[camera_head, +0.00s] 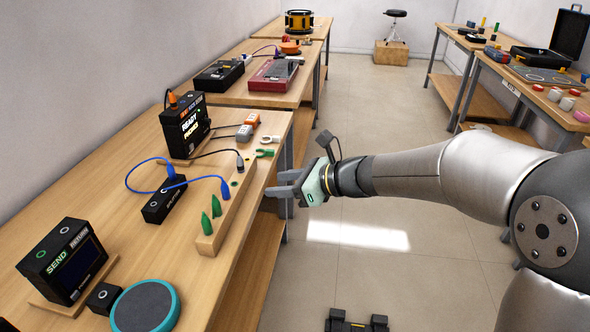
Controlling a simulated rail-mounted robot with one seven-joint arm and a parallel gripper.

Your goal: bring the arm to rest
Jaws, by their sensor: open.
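My arm reaches in from the right, stretched toward the left workbench (130,220). My gripper (272,184) is at the bench's right edge, its fingers pointing left. It is open, and I see nothing between its fingers. The fingertips are close to the wooden strip (232,205) on the bench; I cannot tell whether they touch it.
The strip carries green pegs (211,222) and blue and black plugs. A black READY box (186,128), a SEND box (62,262), a splitter box (164,200) and a round teal-rimmed pad (145,306) stand on the bench.

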